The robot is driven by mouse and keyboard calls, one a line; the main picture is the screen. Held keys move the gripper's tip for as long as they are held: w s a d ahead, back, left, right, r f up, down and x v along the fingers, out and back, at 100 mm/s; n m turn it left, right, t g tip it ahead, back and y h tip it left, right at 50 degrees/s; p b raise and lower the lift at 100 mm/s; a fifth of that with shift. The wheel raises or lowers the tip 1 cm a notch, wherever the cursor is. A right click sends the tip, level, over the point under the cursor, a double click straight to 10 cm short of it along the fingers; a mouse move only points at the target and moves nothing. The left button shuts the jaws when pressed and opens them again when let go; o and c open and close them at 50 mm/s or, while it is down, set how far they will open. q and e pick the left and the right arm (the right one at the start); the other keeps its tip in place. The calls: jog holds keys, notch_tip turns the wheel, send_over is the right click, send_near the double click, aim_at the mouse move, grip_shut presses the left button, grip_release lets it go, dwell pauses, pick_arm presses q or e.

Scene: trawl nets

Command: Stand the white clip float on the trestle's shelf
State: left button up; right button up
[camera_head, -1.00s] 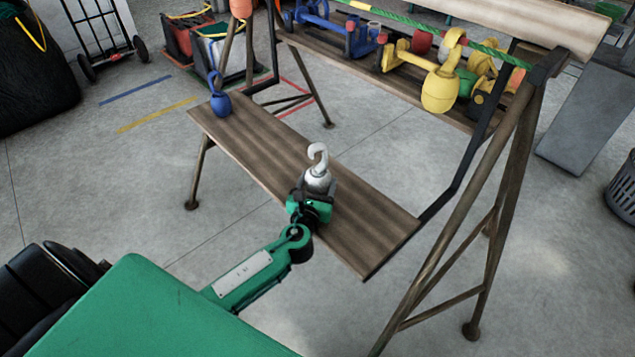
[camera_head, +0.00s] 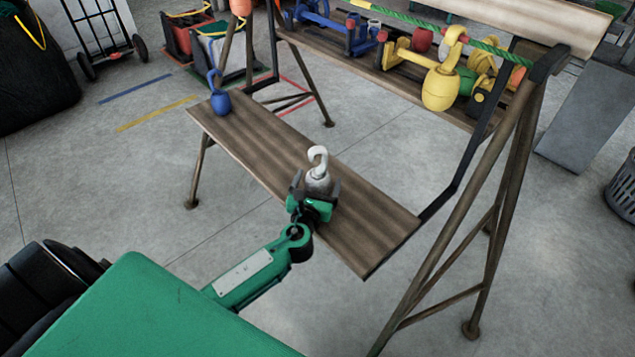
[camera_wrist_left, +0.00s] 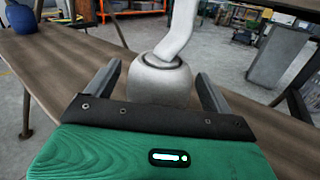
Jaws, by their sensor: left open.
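The white clip float (camera_head: 319,180) stands upright on the wooden shelf (camera_head: 375,218) of the trestle, near its front edge, with its hook pointing up. In the left wrist view the float's rounded body (camera_wrist_left: 160,82) sits between the two fingers, and its hook runs out of the top of the picture. My left gripper (camera_head: 316,190) is open around the float, with a gap beside the body at each finger in the wrist view. The float's underside is hidden behind the gripper. My right gripper is not in view.
A blue clip float (camera_head: 220,102) stands at the shelf's far left end. A yellow float (camera_head: 440,88) hangs by the green rope (camera_head: 490,50) at upper right. Trestle legs (camera_head: 505,190) stand to the right. The shelf between the two floats is clear.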

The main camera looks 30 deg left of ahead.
pick_arm(q)
jog(key=shift+s+d+r, duration=0.15)
jog(key=shift+s+r, duration=0.25)
jog(key=shift+s, duration=0.05)
jog(key=s+d+f+n+g, duration=0.15)
jog(key=s+n+g, duration=0.25)
jog(key=s+n, duration=0.55)
jog(key=s+d+f+n+g, duration=0.1)
jog(key=s+f+n+g, duration=0.2)
jog(key=s+n, duration=0.65)
jog(key=s+d+n+g+h, duration=0.5)
jog(key=s+d+n, duration=0.3)
jog(key=s+n, duration=0.4)
jog(key=shift+n+h+p, duration=0.4)
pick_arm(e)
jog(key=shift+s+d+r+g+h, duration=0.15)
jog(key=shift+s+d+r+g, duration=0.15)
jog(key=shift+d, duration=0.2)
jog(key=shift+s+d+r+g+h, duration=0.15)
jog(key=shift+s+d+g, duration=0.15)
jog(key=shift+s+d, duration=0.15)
pick_arm(q)
jog(key=shift+r, duration=0.1)
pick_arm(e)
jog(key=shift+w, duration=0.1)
